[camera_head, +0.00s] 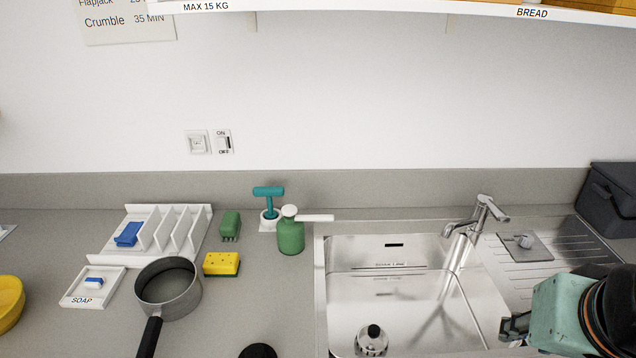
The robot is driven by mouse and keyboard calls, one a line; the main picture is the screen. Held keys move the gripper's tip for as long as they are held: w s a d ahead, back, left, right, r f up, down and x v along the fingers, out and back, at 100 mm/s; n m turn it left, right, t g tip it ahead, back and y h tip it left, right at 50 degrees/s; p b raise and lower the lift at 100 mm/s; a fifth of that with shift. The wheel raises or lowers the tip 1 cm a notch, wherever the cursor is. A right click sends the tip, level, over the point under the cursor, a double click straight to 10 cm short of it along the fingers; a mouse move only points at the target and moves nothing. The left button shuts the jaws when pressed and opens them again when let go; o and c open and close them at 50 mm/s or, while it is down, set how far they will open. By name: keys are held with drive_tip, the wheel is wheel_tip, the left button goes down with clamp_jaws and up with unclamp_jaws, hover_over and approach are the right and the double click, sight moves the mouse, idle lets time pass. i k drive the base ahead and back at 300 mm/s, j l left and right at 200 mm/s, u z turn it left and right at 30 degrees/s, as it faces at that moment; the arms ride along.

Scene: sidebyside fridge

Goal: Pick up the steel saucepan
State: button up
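The steel saucepan (188,302) stands on the grey counter left of the sink, in the head camera view. Its black handle (149,338) points toward the lower left and runs to the bottom edge of the picture. The pan looks empty and dark inside. My gripper (507,328) is at the lower right, over the right side of the sink, far from the saucepan. Only a small dark part of its fingers shows, so I cannot tell whether it is open.
Close around the pan are a soap tray (76,299), a yellow sponge (221,264) and a white rack (195,222). A tap (478,212) rises at the sink's back. A shelf (400,8) hangs above.

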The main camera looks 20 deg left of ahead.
sight(168, 288)
drive_tip(key=u, duration=2.15)
drive_tip(key=z, duration=1.95)
drive_tip(key=l+u, duration=0.1)
drive_tip(key=u, duration=2.05)
drive_tip(key=k+j, duration=0.05)
drive_tip(key=j, duration=0.05)
